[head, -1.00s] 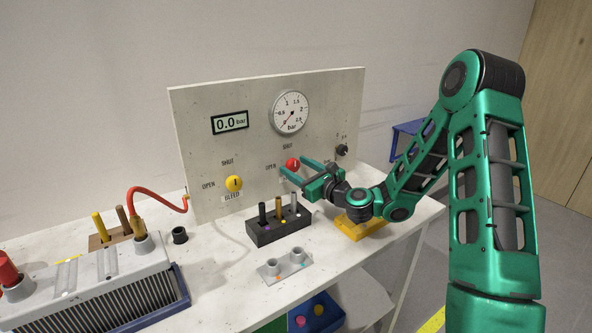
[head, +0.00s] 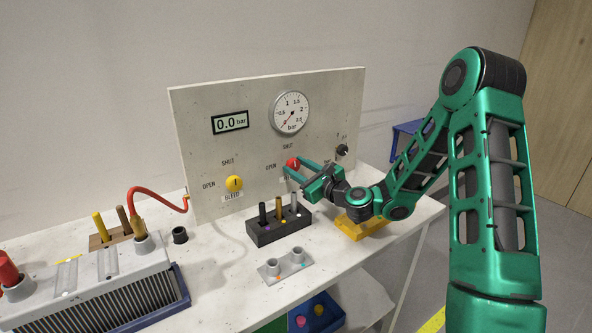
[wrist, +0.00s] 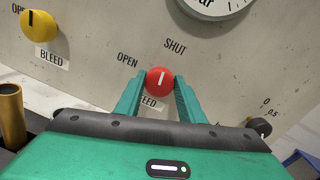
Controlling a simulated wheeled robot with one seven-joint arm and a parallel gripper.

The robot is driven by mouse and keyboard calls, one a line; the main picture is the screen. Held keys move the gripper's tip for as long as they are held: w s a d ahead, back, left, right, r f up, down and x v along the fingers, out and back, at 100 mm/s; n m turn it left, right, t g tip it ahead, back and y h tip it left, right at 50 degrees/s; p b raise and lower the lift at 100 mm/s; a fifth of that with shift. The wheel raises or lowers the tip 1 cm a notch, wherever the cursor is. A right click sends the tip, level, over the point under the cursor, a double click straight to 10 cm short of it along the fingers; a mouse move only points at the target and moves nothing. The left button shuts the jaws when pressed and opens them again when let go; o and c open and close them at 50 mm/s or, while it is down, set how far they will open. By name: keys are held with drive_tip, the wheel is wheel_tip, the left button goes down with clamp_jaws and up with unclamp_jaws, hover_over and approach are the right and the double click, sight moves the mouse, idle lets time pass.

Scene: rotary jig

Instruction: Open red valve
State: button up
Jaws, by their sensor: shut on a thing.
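The red valve (head: 292,162) is a round knob on the upright panel, under the gauge. In the wrist view the red valve (wrist: 160,80) sits between the two green fingertips, with its white mark in line with the SHUT label rather than the OPEN label to the left. My gripper (head: 297,169) reaches it from the front right. In the wrist view my gripper (wrist: 159,86) is shut on the knob, one finger at each side. The label below the knob is partly hidden by the fingers.
A yellow bleed knob (head: 234,183) is to the left on the panel (head: 200,130). A black holder (head: 265,236) with upright pegs stands below; a small black knob (head: 342,150) is at right.

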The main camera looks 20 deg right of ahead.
drive_tip(key=n, duration=0.7)
drive_tip(key=shift+a+n+h, duration=0.1)
drive_tip(key=shift+n+h, duration=0.2)
drive_tip(key=shift+n, duration=0.1)
drive_tip(key=n, duration=0.4)
drive_tip(key=shift+s+f, duration=0.1)
drive_tip(key=shift+f, duration=0.05)
drive_tip(key=shift+f+n+h, duration=0.1)
drive_tip(key=shift+n+h, duration=0.2)
drive_tip(key=shift+n, duration=1.5)
drive_tip(key=o, duration=1)
drive_tip(key=shift+o, duration=0.2)
drive_tip(key=shift+a, duration=0.1)
